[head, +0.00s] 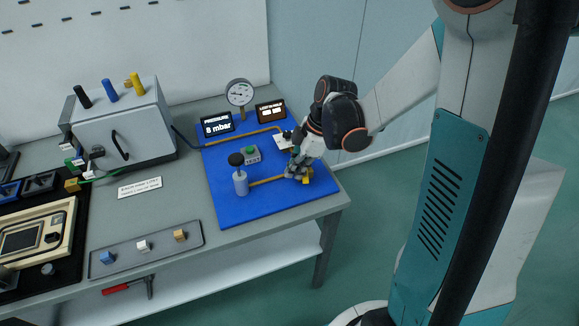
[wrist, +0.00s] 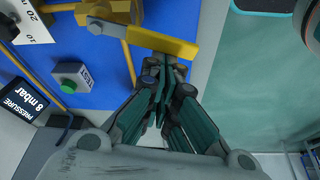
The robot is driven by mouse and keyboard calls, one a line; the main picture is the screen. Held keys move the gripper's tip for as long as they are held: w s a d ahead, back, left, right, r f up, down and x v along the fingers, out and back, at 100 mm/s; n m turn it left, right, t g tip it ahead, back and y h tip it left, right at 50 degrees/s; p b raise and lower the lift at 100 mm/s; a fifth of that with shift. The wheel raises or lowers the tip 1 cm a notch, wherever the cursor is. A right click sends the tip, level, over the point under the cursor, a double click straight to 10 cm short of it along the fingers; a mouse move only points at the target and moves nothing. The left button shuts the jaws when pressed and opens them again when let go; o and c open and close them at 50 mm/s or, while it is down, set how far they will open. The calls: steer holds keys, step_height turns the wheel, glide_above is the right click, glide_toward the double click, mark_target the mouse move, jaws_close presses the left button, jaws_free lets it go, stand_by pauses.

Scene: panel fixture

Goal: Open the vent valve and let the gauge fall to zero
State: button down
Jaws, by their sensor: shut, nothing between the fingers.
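The vent valve's yellow lever (wrist: 163,43) runs across the top of the wrist view from a brass body (wrist: 128,12). In the head view a bit of yellow (head: 306,181) shows at my gripper, near the blue panel's right edge. My gripper (head: 298,173) is shut and empty. Its fingertips (wrist: 165,72) are close beside the lever; I cannot tell whether they touch it. The round gauge (head: 239,92) stands at the panel's back; its needle is too small to read.
A green TEST button box (head: 250,154) and a black-knobbed grey cylinder (head: 239,178) stand on the blue panel (head: 228,207). Brass pipes cross it. A second dark display (head: 271,112) stands behind. A grey box (head: 120,125) is to the left. Floor lies beyond the bench's right edge.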

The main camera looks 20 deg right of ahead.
steer(key=shift+s+d, duration=0.55)
steer(key=shift+d, duration=0.4)
steer(key=a, duration=0.4)
steer(key=shift+a, duration=0.2)
steer(key=w+p+v, duration=0.1)
steer(key=p+v, duration=0.2)
steer(key=v, duration=0.7)
steer(key=shift+d+p, duration=0.25)
steer(key=shift+p, duration=0.1)
steer(key=shift+s+r, duration=0.1)
